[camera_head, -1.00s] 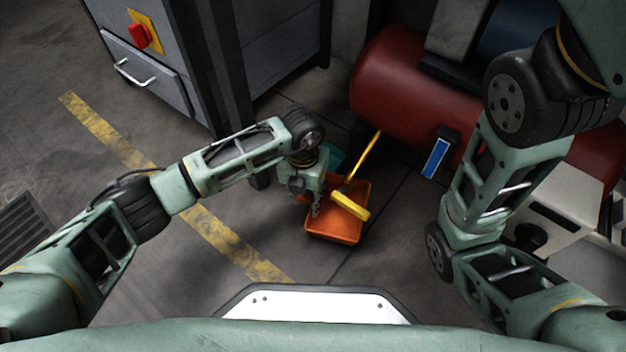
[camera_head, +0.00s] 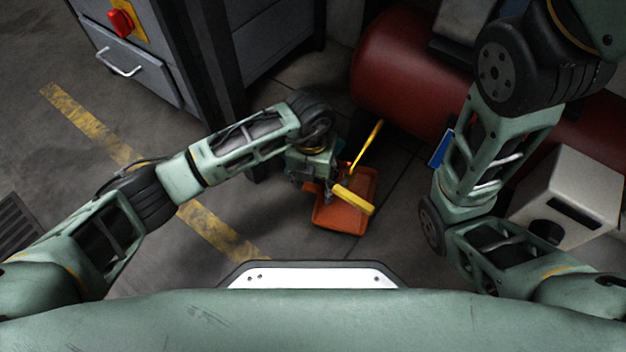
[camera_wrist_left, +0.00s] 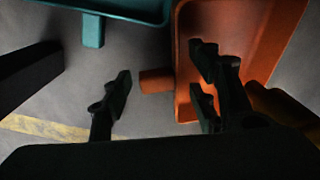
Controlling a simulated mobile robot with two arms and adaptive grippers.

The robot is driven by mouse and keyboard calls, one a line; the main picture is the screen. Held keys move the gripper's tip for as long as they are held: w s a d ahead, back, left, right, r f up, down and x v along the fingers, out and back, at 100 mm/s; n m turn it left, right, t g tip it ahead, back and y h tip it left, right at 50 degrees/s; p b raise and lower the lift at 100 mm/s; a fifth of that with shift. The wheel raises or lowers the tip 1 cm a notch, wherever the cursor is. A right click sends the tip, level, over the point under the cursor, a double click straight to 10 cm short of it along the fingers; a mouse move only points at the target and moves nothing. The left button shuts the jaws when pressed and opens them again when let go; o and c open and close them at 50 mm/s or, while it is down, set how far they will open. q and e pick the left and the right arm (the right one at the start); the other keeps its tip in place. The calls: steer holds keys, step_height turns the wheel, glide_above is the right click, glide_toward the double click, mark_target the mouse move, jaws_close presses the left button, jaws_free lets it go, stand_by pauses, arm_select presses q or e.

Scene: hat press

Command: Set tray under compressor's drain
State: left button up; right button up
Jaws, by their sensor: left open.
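An orange tray (camera_head: 345,217) with a short handle stub lies on the floor in front of the red compressor tank (camera_head: 400,75). It also fills the upper right of the left wrist view (camera_wrist_left: 228,15). My left gripper (camera_head: 316,190) is at the tray's left side. In the left wrist view my left gripper (camera_wrist_left: 160,92) is open, with the tray's orange handle (camera_wrist_left: 157,80) between its fingers. I cannot tell whether they touch it. The compressor's drain is not discernible. My right arm is at the right, its gripper out of view.
A yellow tool (camera_head: 355,199) with a thin handle lies across the tray. A teal pan (camera_wrist_left: 130,8) lies beside the tray. A grey cabinet (camera_head: 140,70) stands at the left, a white box (camera_head: 570,200) at the right. Floor in front of the tray is clear.

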arm_select(q)
steer(key=shift+r+p, duration=0.45)
steer(key=shift+r, duration=0.1)
step_height(320, 180, up, 7)
steer(key=p, duration=0.5)
steer(key=shift+a+f, duration=0.1)
steer(key=shift+f, duration=0.1)
steer(key=shift+f, duration=0.1)
